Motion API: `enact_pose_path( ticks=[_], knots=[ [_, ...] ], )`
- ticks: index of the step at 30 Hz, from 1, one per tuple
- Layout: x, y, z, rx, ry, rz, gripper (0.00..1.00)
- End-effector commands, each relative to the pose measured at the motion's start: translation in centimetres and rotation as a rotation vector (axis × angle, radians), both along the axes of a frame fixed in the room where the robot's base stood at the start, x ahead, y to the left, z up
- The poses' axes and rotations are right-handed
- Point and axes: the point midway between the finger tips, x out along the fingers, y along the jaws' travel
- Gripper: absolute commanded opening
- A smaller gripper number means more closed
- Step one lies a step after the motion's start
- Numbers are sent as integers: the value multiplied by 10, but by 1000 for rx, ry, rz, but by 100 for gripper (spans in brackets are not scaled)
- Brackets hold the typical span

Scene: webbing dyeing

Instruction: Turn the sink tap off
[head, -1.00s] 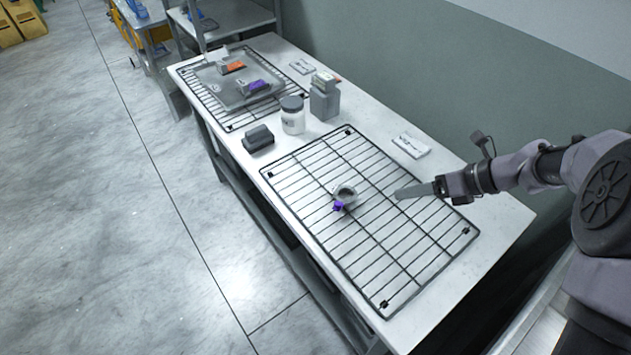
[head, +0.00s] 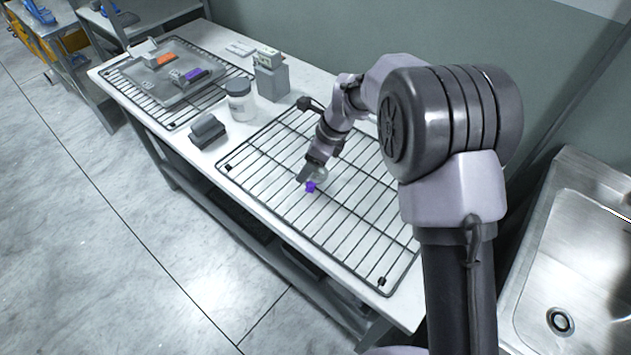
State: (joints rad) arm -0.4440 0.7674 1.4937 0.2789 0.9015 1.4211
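The metal sink (head: 585,265) is at the right edge of the head view, with its round drain (head: 560,321) low in the basin. No tap shows; the part of the sink beyond the frame edge is out of sight. My gripper (head: 303,174) is over the near wire rack (head: 250,170), far left of the sink. It is at a small pale round item (head: 320,174) with a purple piece (head: 310,187) beside it. The fingers are small and partly hidden, so I cannot tell whether they are open or hold anything.
A white lidded jar (head: 241,102), a grey block (head: 207,131) and a grey box (head: 270,77) stand between the two racks. A tray (head: 140,80) with orange and purple pieces lies on the far rack. The floor (head: 90,230) on the left is clear.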

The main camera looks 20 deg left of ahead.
Motion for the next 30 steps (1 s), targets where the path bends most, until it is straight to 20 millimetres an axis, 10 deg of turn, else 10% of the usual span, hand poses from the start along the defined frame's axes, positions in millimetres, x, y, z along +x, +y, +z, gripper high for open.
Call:
enact_pose_path(
  ticks=[8,18,30],
  knots=[
    [0,7,-17,1,0,0,60],
    [0,6,-17,0,1,-1,0],
    [0,6,-4,1,0,0,0]
  ],
)
